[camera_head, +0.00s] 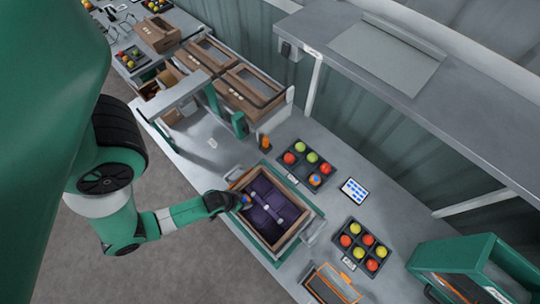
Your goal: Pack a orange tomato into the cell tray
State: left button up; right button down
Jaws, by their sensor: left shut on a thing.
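My left gripper (243,200) reaches in from the left, over the left rim of a brown crate (301,232) with a dark purple lining. It is shut on a small orange and blue thing, which looks like an orange tomato (247,199); the fingers partly hide it. A black cell tray (302,171) beyond the crate holds red and yellow-green tomatoes and an orange and blue one (315,180). One of its near cells looks empty. A second cell tray (364,248), to the right, holds several red and yellow tomatoes and an orange one (367,239). My right gripper is not in view.
An orange-edged box (331,285) and a green machine (475,268) stand at the lower right. Brown lidded boxes (250,88) and a small orange object (266,143) are farther back. A grey shelf (420,100) overhangs the bench.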

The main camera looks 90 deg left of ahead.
pick_arm(q)
jog(key=shift+f, duration=0.75)
jog(key=shift+r, duration=0.1)
jog(key=o, duration=1)
jog(key=c, duration=0.3)
jog(key=shift+c, duration=0.2)
